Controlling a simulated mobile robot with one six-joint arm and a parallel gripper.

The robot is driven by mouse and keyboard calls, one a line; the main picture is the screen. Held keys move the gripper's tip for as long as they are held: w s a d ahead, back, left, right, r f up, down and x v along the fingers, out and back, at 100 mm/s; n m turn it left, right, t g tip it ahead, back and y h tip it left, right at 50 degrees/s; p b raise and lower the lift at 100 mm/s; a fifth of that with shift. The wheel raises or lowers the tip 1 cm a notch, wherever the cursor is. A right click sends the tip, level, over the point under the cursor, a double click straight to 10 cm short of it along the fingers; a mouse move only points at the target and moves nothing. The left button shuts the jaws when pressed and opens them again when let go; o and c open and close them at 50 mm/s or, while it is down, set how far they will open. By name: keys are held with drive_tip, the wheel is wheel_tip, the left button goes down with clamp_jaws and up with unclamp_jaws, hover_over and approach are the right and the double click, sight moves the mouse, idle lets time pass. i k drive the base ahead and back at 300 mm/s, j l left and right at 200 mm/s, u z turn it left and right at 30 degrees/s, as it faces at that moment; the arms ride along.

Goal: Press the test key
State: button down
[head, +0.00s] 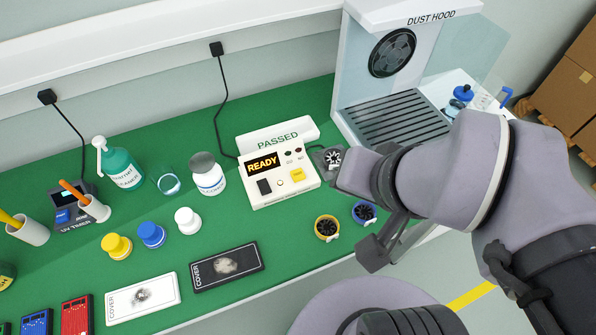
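A white tester (277,194) stands on the green bench. Its display (262,165) reads READY in orange on black. A yellow key (297,174) with small, unreadable lettering is on the right of its top face, beside a small pale button and a dark block. The end of my arm with my gripper (346,178) is just right of the tester, apart from the yellow key. The fingers are not clear, so I cannot tell if they are open. A small dark fan (331,157) on a grey square lies at the tester's right side, by my gripper.
A PASSED sign (278,137) stands behind the tester. A dust hood (392,125) stands at the back right. Two fans, yellow-ringed (326,228) and blue-ringed (364,212), lie in front right. Bottles, capped jars and cover plates (226,267) fill the left and front.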

sight(297, 175)
drive_tip(key=j+u, duration=0.15)
drive_tip(key=u, duration=0.2)
drive_tip(key=k+j+u, duration=0.1)
drive_tip(key=u, duration=0.25)
drive_tip(key=j+u, duration=0.3)
